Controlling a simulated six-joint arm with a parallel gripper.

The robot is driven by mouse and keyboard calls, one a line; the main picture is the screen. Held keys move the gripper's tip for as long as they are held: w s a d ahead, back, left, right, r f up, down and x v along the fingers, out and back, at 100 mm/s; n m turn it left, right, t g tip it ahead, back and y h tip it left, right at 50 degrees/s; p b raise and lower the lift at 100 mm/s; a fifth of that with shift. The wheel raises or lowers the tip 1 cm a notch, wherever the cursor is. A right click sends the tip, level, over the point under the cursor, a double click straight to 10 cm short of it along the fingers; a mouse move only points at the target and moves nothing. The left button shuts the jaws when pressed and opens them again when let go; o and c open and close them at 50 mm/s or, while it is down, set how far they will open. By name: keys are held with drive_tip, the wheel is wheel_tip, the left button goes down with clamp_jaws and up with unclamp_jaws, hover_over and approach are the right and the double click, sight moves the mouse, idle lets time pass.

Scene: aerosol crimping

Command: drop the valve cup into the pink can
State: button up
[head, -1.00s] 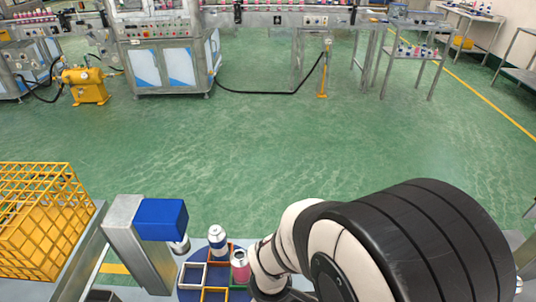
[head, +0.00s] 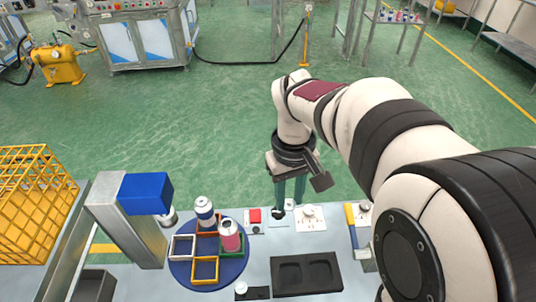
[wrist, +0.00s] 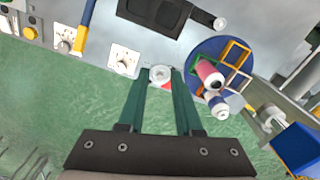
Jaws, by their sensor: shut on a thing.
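The pink can (head: 230,237) stands upright in a compartment with a green frame on the round blue turntable (head: 176,271). In the wrist view the pink can (wrist: 208,74) is right of my fingers. My gripper (head: 288,208) points down over the back of the bench, right of the turntable. Its green fingers (wrist: 160,84) are shut on the valve cup (wrist: 160,74), a small pale round piece between the tips.
A white and blue can (head: 205,212) stands behind the pink can. Left of the turntable is a post with a blue head (head: 146,193).

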wheel_tip(320, 180, up, 3)
drive_tip(key=m, duration=0.1)
drive_tip(key=n, duration=1)
hover_over(226, 220)
wheel_tip(226, 220, down, 7)
drive_tip(key=shift+r, duration=0.1)
drive_tip(key=shift+f, duration=1.5)
drive_tip(key=shift+f, duration=0.15)
drive_tip(key=o, duration=0.9)
